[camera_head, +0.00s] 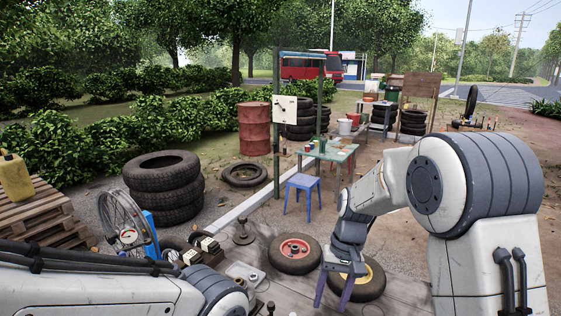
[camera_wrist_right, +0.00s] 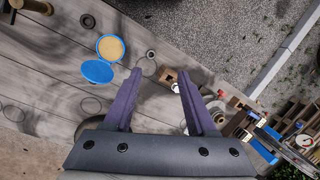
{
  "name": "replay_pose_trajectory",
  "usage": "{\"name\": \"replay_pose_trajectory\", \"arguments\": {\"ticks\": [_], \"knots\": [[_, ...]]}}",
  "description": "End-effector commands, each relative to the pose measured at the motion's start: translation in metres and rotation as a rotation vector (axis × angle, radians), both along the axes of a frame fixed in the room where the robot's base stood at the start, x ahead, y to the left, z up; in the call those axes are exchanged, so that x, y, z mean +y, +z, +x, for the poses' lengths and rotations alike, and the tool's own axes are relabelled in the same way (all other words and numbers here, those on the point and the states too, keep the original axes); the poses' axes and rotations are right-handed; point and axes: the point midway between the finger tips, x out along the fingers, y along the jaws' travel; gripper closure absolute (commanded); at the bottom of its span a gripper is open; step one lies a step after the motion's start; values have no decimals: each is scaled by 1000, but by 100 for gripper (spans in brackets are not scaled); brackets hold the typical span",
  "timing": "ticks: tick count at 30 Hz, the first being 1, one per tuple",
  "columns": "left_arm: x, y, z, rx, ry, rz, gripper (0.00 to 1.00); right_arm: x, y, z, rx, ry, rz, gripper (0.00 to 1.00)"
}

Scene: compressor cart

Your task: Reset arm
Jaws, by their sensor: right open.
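My right arm comes in from the right in the head view. My right gripper (camera_head: 333,296) points down with its two purple fingers spread, in front of a tyre with a yellow hub (camera_head: 372,278). In the right wrist view the open fingers (camera_wrist_right: 159,75) have nothing held between them. A small brown block (camera_wrist_right: 168,73) shows beyond the fingertips, apparently below them. My left arm lies across the lower left of the head view, and its gripper does not show.
Grey planks (camera_wrist_right: 50,75) bear a blue disc (camera_wrist_right: 97,71) and a tan disc with a blue rim (camera_wrist_right: 110,47). A red-hubbed tyre (camera_head: 295,253) lies beside the yellow-hubbed one. A spoked wheel (camera_head: 122,218), stacked tyres (camera_head: 163,188), a blue stool (camera_head: 302,184) and a table (camera_head: 331,151) stand beyond.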

Motion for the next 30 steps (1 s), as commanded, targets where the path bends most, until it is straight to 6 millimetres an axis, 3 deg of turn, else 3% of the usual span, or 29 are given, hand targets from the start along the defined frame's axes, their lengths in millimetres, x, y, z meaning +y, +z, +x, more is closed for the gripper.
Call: {"name": "replay_pose_trajectory", "arguments": {"ticks": [1,3,6,9,13,18,26,27,30], "knots": [[0,0,0,0,0,0,50,23,16,-25,-28,85,-9,43],[0,0,0,0,0,0,50,46,31,-59,-61,189,-20,43],[0,0,0,0,0,0,50,68,45,-112,-111,339,-30,43],[0,0,0,0,0,0,50,77,52,-161,-160,476,-34,43],[0,0,0,0,0,0,50,77,52,-208,-208,613,-32,43],[0,0,0,0,0,0,50,72,49,-236,-240,700,-28,43],[0,0,0,0,0,0,50,71,48,-239,-242,711,-28,43],[0,0,0,0,0,0,50,71,48,-239,-242,711,-28,50],[0,0,0,0,0,0,50,71,48,-239,-242,710,-28,50]]}}
